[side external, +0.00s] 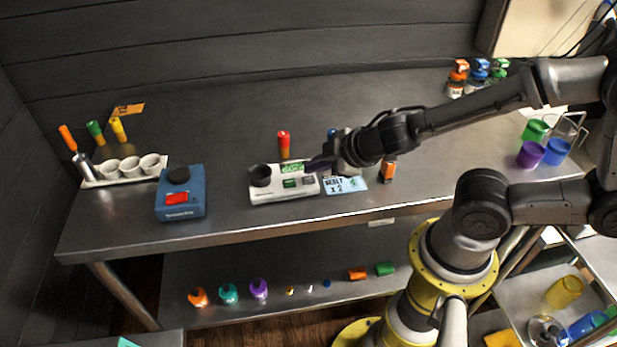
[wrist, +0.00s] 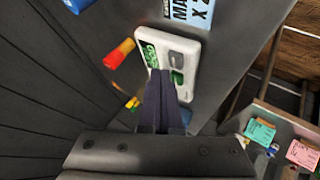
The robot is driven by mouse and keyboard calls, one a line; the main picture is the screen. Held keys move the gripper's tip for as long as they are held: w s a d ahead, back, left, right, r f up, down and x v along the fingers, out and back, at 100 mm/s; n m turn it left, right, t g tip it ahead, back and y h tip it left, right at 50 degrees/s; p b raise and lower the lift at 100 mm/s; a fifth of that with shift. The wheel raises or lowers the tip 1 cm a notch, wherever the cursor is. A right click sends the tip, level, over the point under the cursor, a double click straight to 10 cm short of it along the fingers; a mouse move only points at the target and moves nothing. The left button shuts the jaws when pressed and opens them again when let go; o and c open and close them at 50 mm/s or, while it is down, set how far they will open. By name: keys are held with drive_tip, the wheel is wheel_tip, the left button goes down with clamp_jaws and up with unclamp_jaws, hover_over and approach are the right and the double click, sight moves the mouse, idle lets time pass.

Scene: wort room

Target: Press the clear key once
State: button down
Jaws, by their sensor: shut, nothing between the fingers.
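A white meter (side external: 285,196) with a green display (side external: 293,168) lies on the metal bench. It has a round black part at its left end, a green key (side external: 291,183) and a grey key (side external: 308,181). The key labels are too small to read, so I cannot tell which is the clear key. In the wrist view the meter (wrist: 195,45) lies beyond my fingertips, with the grey key (wrist: 184,58) and green key (wrist: 177,78) visible. My gripper (side external: 316,166) is shut and empty, over or beside the meter's right end; contact cannot be told. My fingers (wrist: 160,74) hide part of the meter.
A card (side external: 346,185) reading "x 2" lies right of the meter. A red-and-yellow tube (side external: 283,144) stands behind it. A blue device (side external: 181,196) and a rack of white cups (side external: 125,172) stand left. An orange item (side external: 388,171) is right of the card. The front bench strip is clear.

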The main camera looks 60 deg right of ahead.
sight(314, 180)
drive_tip(key=shift+f, duration=0.15)
drive_tip(key=shift+f, duration=0.3)
drive_tip(key=shift+f, duration=0.45)
idle(1.1)
drive_tip(key=shift+r, duration=0.85)
drive_tip(key=shift+r, duration=2.5)
